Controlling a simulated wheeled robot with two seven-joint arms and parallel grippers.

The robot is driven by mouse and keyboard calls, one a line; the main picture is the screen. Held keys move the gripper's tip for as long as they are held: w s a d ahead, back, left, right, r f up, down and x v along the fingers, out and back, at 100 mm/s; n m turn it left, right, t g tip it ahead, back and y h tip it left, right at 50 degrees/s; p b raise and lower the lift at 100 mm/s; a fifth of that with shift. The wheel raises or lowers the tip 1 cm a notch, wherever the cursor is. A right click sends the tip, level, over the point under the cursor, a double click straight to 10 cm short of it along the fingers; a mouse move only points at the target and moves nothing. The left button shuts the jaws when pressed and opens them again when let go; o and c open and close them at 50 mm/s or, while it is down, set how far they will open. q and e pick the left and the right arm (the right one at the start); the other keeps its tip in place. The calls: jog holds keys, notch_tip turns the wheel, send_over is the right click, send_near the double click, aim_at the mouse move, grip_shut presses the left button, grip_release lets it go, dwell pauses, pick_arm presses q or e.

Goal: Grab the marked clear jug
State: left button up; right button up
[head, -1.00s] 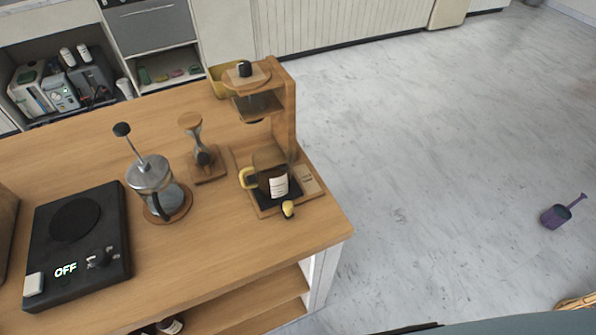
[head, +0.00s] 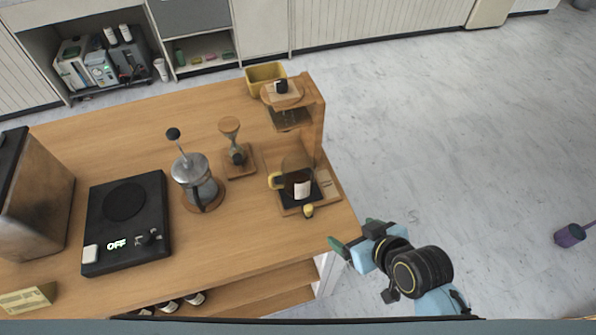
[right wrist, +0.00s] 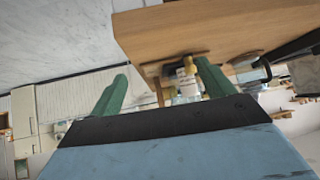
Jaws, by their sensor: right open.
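The clear jug (head: 297,184) has dark contents, a white label and a yellow handle on its left. It stands on the dark base of the wooden drip stand at the right end of the cart top. My right gripper (head: 352,237) is open and empty, beyond the cart's right front corner, below and to the right of the jug in the head view. My left gripper is not in view.
The wooden drip stand (head: 313,130) rises behind the jug. A small yellow-topped item (head: 308,211) sits in front of it.

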aim_at(308, 178)
jog(key=w+a+r+n+t+y, duration=0.1)
jog(key=w+a+r+t+y, duration=0.2)
jog(key=w+a+r, duration=0.3)
jog(key=x, duration=0.7)
jog(key=shift+w+d, duration=0.1)
jog(key=shift+w, duration=0.15)
jog(key=shift+x, duration=2.8)
jog(key=shift+s+f, duration=0.1)
jog(key=shift+s, duration=0.05)
jog(key=c, duration=0.8)
